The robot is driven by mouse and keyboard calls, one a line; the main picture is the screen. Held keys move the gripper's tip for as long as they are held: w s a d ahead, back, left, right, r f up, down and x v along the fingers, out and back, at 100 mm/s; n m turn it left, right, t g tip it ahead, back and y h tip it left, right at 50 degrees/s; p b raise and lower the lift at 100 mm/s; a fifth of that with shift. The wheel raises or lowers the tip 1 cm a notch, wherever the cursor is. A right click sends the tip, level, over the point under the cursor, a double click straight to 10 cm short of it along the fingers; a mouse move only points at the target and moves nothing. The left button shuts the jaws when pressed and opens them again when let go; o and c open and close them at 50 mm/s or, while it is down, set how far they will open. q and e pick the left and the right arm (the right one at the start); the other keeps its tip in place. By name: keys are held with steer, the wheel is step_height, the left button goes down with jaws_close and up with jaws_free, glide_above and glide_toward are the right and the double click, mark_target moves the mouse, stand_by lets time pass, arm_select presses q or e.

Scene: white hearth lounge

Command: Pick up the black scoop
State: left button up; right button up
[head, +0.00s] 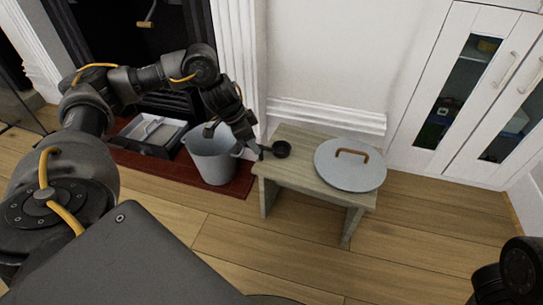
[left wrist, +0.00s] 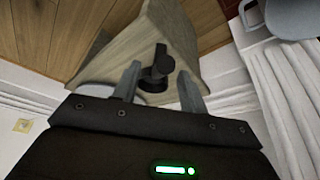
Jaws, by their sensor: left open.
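The black scoop (head: 281,149) lies on the left end of a small wooden stool (head: 300,178), its round bowl showing in the head view. My left gripper (head: 252,150) is at the stool's left edge, beside the scoop's handle end. In the left wrist view, the scoop (left wrist: 153,84) shows between the two spread fingers of my left gripper (left wrist: 159,71). The gripper is open, and I cannot tell whether either finger touches the scoop. My right gripper is not visible; only a dark part of my right arm shows at the lower right.
A round grey lid (head: 350,172) with a brown handle lies on the stool's right part. A grey bucket (head: 214,160) stands left of the stool on the red hearth (head: 236,186). A white cabinet (head: 460,100) stands right; the front floor is clear.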

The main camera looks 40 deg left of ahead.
mark_target(266, 148)
arm_select(q)
steer(key=b+x, duration=0.1)
steer(key=x, duration=0.2)
steer(key=shift+f+b, duration=0.1)
steer(key=shift+b, duration=0.25)
jaws_close()
